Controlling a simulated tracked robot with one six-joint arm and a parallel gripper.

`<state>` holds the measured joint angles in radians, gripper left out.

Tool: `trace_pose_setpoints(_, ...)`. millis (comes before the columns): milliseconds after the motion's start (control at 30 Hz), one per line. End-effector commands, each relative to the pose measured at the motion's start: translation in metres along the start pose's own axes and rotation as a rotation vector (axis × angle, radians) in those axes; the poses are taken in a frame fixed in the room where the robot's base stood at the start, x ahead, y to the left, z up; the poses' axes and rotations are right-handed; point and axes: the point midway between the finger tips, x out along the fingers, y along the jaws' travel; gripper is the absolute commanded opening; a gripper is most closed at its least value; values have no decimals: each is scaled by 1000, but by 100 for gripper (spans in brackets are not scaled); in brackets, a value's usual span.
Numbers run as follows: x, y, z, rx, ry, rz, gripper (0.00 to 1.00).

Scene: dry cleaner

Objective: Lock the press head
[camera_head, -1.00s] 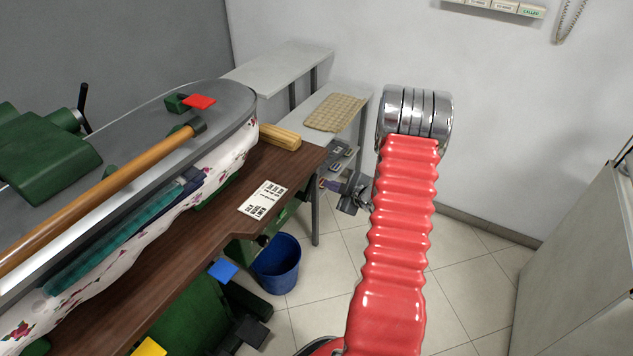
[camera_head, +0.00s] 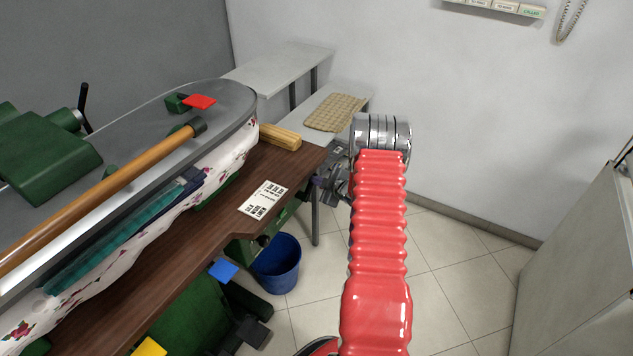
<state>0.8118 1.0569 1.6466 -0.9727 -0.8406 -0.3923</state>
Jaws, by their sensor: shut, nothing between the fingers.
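The press head (camera_head: 225,105) is a grey metal plate at the left, lowered over a flowered padded board (camera_head: 215,165) with teal and dark cloth between them. A long wooden handle bar (camera_head: 110,188) runs along its front side. A red tab (camera_head: 199,101) on a green block sits on top near the head's right end. My gripper (camera_head: 331,186) is right of the press, beyond the table's right end and partly hidden behind my red arm. It is shut, holds nothing and is apart from the press.
A brown wooden table (camera_head: 200,235) carries a printed card (camera_head: 263,199) and a wooden block (camera_head: 280,137). Below are a blue pedal (camera_head: 223,270), a yellow pedal (camera_head: 150,347) and a blue bin (camera_head: 277,264). A grey cabinet (camera_head: 580,260) stands right. Tiled floor between is clear.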

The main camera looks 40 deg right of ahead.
Motion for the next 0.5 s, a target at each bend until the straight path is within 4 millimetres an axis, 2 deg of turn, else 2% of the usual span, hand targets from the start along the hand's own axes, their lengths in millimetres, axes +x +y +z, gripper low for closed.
trace_pose_setpoints(200,11,0,12,1,0,0,0)
trace_pose_setpoints(500,13,0,13,1,0,0,0)
